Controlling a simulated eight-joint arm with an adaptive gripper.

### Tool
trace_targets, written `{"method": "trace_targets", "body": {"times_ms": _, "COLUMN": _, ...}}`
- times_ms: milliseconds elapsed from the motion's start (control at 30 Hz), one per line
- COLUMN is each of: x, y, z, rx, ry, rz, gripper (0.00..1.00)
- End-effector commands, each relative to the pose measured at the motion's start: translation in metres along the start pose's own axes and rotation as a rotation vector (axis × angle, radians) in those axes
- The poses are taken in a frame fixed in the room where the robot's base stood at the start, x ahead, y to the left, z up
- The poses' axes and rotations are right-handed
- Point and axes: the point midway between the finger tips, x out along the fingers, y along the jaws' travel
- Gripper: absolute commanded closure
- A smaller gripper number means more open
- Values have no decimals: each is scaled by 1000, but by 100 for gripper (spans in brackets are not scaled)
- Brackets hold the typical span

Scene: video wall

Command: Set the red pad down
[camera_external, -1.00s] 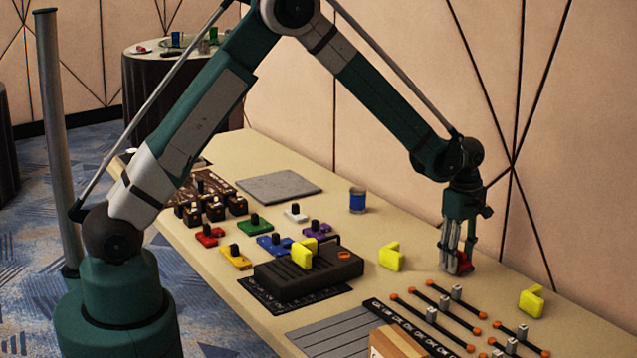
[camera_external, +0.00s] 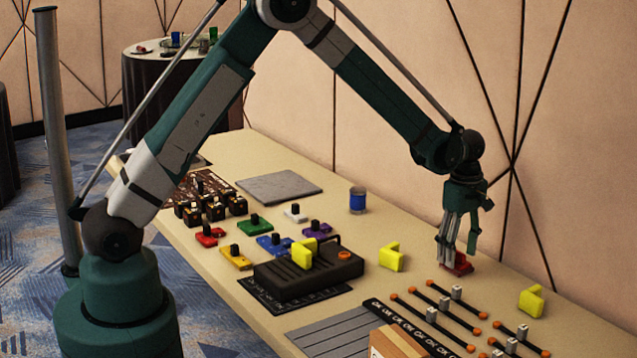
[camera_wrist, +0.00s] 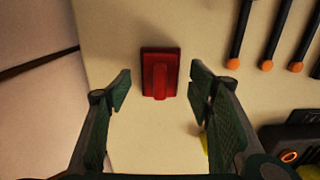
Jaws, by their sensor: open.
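The red pad (camera_external: 459,265) is a small red block with a raised grip. It lies on the tan table under my gripper (camera_external: 460,246), near the wall side. In the wrist view the red pad (camera_wrist: 148,55) sits ahead of the spread fingers of my gripper (camera_wrist: 160,92), roughly centred between them. The fingers are open, and neither is seen touching it. In the external view the fingers hide part of the pad.
Yellow blocks stand left (camera_external: 392,257) and right (camera_external: 532,301) of the pad. Sliders with orange ends (camera_external: 450,300) lie in front. A black box (camera_external: 310,270) and coloured knob pads (camera_external: 275,243) are further left. A blue can (camera_external: 357,201) stands behind. Bare table lies around the pad.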

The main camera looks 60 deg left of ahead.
Motion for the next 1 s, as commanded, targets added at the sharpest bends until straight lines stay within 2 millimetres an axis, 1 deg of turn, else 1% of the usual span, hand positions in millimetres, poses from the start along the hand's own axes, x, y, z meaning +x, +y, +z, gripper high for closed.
{"method": "trace_targets", "body": {"times_ms": 33, "x": -10, "y": 0, "z": 0, "rx": 0, "ry": 0, "rz": 0, "gripper": 48}}
{"method": "trace_targets", "body": {"times_ms": 300, "x": -53, "y": 0, "z": 0, "rx": 0, "ry": 0, "rz": 0, "gripper": 48}}
{"method": "trace_targets", "body": {"times_ms": 500, "x": -81, "y": 0, "z": 0, "rx": 0, "ry": 0, "rz": 0, "gripper": 48}}
{"method": "trace_targets", "body": {"times_ms": 700, "x": -96, "y": 0, "z": 0, "rx": 0, "ry": 0, "rz": 0, "gripper": 48}}
{"method": "trace_targets", "body": {"times_ms": 1000, "x": -100, "y": 0, "z": 0, "rx": 0, "ry": 0, "rz": 0, "gripper": 48}}
